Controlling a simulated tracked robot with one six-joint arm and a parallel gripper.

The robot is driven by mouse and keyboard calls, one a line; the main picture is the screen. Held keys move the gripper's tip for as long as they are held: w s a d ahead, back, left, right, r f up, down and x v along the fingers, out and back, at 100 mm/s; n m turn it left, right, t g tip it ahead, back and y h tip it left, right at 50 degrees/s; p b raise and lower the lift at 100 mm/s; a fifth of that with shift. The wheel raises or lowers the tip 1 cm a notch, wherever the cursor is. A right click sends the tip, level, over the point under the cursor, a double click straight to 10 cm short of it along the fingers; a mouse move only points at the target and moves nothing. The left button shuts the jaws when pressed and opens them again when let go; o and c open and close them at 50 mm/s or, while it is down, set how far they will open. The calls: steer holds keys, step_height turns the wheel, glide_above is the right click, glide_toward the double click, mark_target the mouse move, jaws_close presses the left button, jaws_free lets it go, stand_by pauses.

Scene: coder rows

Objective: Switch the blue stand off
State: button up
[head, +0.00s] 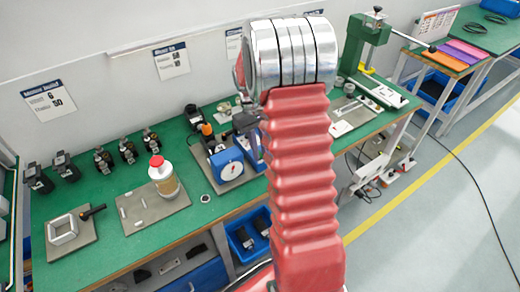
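A blue stand (228,164) with a round white dial on its front sits on a grey plate on the green workbench (95,185), left of my red arm. A taller blue part stands just to its right, close to my arm; I cannot tell whether the two are joined. A dark part with an orange piece (207,131) is behind the dial. No switch can be made out at this size. My raised red arm with its silver joint fills the middle of the view and may hide part of the stand. My gripper is not in view.
A bottle with a red cap (164,176) stands on a plate to the left. A frame with a dark handle (63,230) is at the front left. Several small black devices line the wall. A green press (368,42) stands right of my arm. Grey floor is clear at right, except a cable.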

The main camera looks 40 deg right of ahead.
steer(key=o, duration=0.4)
steer(key=v, duration=1.3)
steer(key=shift+w+r, duration=0.1)
steer(key=shift+r, duration=0.25)
